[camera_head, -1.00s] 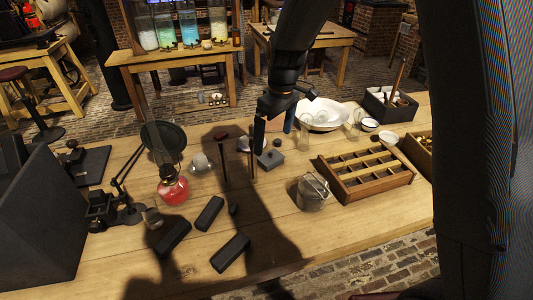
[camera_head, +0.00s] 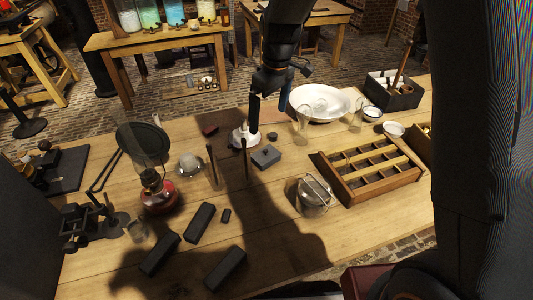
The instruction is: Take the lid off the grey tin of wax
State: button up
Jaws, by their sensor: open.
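A small dark grey box-shaped tin (camera_head: 266,158) with a little knob on its lid stands on the wooden table, right of centre-left, and looks closed. It fits the grey tin of wax, though no label can be read. My gripper (camera_head: 268,116) hangs above and behind the tin in the picture, fingers pointing down. Its jaws are apart, with nothing visible held between them. The left finger overlaps a white object (camera_head: 240,137) in the picture; whether they touch cannot be told.
A wooden divided tray (camera_head: 370,170), a metal can with a handle (camera_head: 313,196) and a white basin (camera_head: 325,102) stand to the right. Dark blocks (camera_head: 199,222) lie in front.

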jog(key=f, duration=0.1)
jog(key=b, duration=0.9)
send_over(266, 151)
notch_tip(266, 151, down, 8)
jog(key=f, duration=0.1)
jog(key=shift+w+f+p, duration=0.1)
jog(key=shift+f+p, duration=1.2)
jog(key=shift+f, duration=2.25)
jog(key=c, duration=1.9)
